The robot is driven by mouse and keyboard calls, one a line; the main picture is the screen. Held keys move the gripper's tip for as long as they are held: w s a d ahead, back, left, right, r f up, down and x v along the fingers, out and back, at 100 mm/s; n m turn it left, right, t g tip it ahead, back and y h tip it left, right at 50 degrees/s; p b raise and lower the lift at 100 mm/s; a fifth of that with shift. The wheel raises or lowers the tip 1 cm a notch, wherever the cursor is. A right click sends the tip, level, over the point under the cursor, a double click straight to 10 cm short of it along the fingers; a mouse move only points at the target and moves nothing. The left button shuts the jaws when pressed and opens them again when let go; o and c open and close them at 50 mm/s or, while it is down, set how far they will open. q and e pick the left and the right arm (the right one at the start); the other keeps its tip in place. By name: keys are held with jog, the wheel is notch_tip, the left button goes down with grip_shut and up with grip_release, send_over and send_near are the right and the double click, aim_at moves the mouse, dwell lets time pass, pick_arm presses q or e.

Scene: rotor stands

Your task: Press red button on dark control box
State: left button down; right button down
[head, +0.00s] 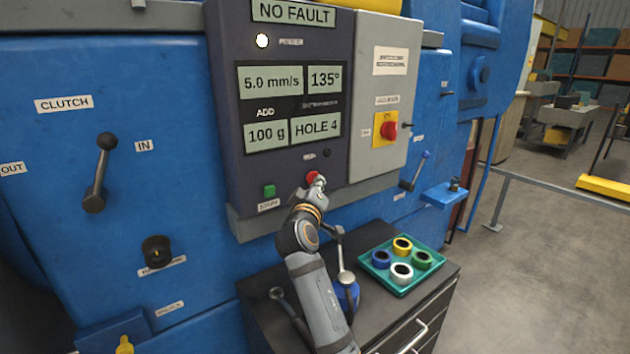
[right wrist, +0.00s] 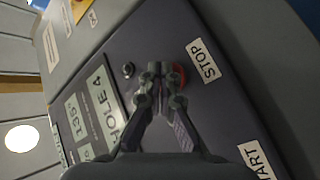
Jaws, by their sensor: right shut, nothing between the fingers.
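The dark control box (head: 335,165) is mounted on the blue machine, with lit displays reading NO FAULT, 5.0 mm/s, 135°, 100 g and HOLE 4. The red button (head: 314,177) is low on its face, right of a green button (head: 269,190). My right gripper (head: 313,190) is shut and empty, its tips at the red button. In the right wrist view, the closed fingertips (right wrist: 160,72) cover part of the red button (right wrist: 181,74), beside the STOP label (right wrist: 204,60). I cannot tell whether they touch it. My left gripper is out of view.
A grey box with a red rotary switch (head: 389,130) adjoins on the right. Below, a dark cabinet (head: 440,300) carries a teal tray (head: 437,265) with several coloured rings, and a blue can (head: 347,295) close to my right arm. A clutch lever (head: 98,175) is at left.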

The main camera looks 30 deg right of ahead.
dwell(0.4)
jog(key=shift+s, duration=0.9)
jog(key=s, duration=0.3)
jog(key=s+p, duration=0.1)
jog(key=shift+s+d, duration=0.25)
jog(key=shift+s, duration=0.1)
dwell(0.4)
